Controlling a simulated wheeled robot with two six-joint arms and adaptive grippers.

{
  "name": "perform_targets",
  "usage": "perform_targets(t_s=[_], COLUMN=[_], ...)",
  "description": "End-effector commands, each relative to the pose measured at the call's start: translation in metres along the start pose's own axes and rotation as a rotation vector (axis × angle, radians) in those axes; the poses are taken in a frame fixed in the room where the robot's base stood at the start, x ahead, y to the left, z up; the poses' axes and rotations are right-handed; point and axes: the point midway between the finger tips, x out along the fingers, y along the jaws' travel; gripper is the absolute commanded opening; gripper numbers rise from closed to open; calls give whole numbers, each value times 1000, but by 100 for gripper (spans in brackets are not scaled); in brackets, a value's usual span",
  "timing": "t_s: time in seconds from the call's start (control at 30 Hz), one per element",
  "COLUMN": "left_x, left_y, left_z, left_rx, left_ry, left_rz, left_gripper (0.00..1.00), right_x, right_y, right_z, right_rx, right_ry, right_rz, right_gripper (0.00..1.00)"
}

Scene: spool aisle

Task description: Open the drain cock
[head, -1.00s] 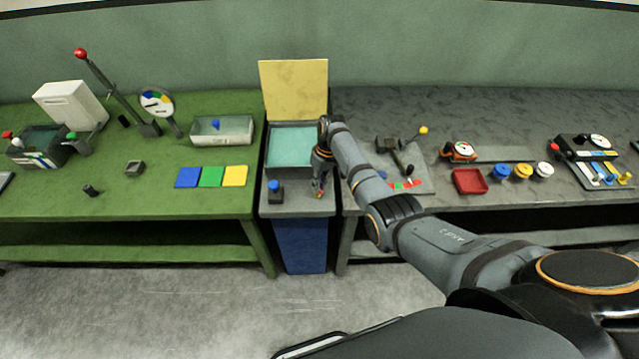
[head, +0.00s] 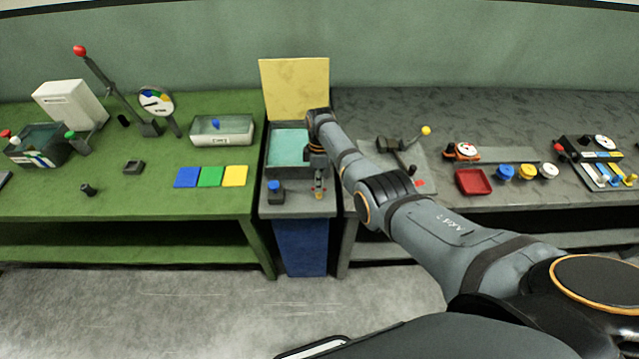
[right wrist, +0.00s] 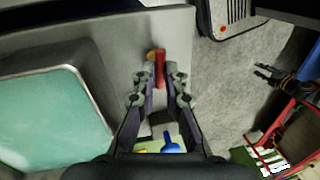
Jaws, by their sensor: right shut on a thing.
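The drain cock sits at the front of the grey stand with the teal basin (head: 289,142). In the right wrist view its red lever (right wrist: 160,68) stands between my fingertips, with a brass part (right wrist: 150,56) beside it. My right gripper (head: 319,191) points down at the front edge of the stand, in front of the basin. In the right wrist view my right gripper (right wrist: 161,76) is shut on the red lever. The basin (right wrist: 55,115) shows at the left there. In the head view my fingers mostly hide the cock. My left gripper is not in view.
A raised yellow lid (head: 294,88) stands behind the basin. A dark block with a blue knob (head: 276,191) stands left of my gripper. The green bench (head: 130,205) is to the left, the grey bench (head: 480,110) to the right. A blue panel (head: 301,245) is below the stand.

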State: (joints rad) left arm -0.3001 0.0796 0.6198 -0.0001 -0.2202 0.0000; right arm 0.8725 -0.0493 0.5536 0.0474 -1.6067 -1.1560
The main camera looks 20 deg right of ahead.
Motion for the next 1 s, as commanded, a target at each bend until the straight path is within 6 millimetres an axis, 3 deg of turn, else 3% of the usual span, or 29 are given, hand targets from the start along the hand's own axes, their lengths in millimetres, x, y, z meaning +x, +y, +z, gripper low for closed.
perform_targets(t_s=[0.3,0.8,0.83,1.0], left_x=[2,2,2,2], left_y=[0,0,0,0], left_z=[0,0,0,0], left_rx=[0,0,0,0], left_ry=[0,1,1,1], left_rz=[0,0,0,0], left_gripper=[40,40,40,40], right_x=[0,0,0,0], right_y=[0,0,0,0], right_z=[-1,-1,-1,-1], right_rx=[-96,-112,-112,-111], right_ry=[-18,-21,-21,-21], right_rz=[1,1,1,1], right_gripper=[0,0,13,34])
